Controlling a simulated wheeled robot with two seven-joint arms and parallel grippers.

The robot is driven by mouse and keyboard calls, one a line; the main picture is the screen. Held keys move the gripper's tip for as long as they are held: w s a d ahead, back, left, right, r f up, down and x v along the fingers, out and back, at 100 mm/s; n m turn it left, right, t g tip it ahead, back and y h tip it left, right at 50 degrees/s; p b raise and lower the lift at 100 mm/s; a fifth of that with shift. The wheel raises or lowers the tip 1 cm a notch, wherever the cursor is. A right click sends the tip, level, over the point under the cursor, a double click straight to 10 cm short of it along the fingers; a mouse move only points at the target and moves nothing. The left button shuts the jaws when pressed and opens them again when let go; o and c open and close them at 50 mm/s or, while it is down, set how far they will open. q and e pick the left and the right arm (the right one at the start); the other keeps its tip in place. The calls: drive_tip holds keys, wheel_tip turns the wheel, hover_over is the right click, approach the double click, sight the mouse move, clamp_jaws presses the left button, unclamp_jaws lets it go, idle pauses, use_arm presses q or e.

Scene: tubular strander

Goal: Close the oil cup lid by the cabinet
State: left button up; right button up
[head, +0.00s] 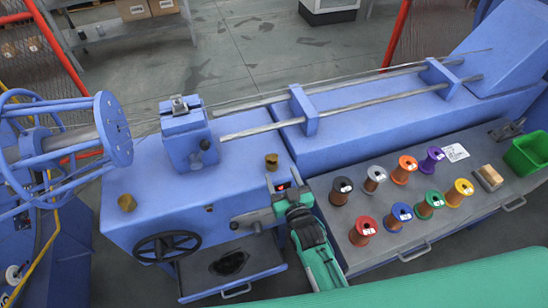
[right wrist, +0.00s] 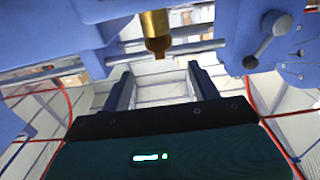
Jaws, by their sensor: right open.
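A small brass oil cup (head: 272,161) stands on top of the blue machine, near the edge beside the spool bench. Another brass oil cup (head: 127,203) stands further left on the same machine. My right gripper (head: 283,180) is open and empty just in front of the first cup, apart from it. In the right wrist view a brass cup (right wrist: 156,32) shows beyond the open fingers of my right gripper (right wrist: 159,68), roughly centred between them. I cannot tell how the lid of either cup stands. My left gripper is out of view.
A dark-topped bench (head: 383,240) with several coloured wire spools and a green bin (head: 528,152) lies to the right. A black handwheel (head: 167,246) and a grey lever (head: 250,222) stick out of the machine's front. Steel rods (head: 350,106) run behind the cup.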

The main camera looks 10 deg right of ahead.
sight(274, 161)
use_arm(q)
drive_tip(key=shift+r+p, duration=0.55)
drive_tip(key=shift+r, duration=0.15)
use_arm(e)
drive_tip(key=w, duration=0.2)
drive_tip(key=w+a, duration=0.1)
drive_tip(key=w, duration=0.4)
drive_tip(key=shift+w+a, duration=0.15)
drive_tip(key=shift+a, duration=0.1)
